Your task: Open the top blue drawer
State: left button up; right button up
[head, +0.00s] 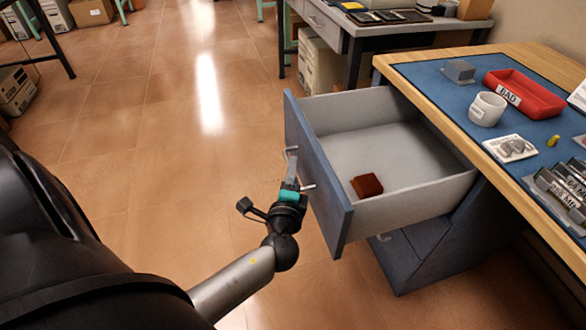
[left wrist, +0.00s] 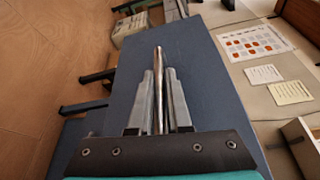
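The top blue drawer (head: 317,171) stands pulled far out from the desk, its pale inside in full view. A small dark red-brown block (head: 367,186) lies on its floor. My left gripper (head: 291,172) is at the drawer front, at the metal handle (head: 307,187). In the left wrist view, the two grey fingers (left wrist: 159,98) lie close along both sides of the handle bar (left wrist: 158,62), shut on it. The blue drawer front (left wrist: 205,90) fills the space behind them. My right gripper is not in view.
The wooden desk (head: 457,113) has a blue mat with a red tray (head: 523,93), a white mug (head: 487,109) and small items. A lower blue drawer (head: 413,238) is beneath. Another desk (head: 345,27) stands behind. The tiled floor left of the drawer is clear.

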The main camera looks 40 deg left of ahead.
pick_arm(q)
jog(key=o, duration=0.4)
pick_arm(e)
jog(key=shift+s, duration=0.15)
pick_arm(q)
jog(key=shift+s+d, duration=0.15)
jog(key=shift+s, duration=0.1)
jog(key=p+v, duration=0.2)
jog(key=v, duration=1.2)
jog(key=shift+s+d, duration=0.15)
jog(key=shift+s, duration=0.15)
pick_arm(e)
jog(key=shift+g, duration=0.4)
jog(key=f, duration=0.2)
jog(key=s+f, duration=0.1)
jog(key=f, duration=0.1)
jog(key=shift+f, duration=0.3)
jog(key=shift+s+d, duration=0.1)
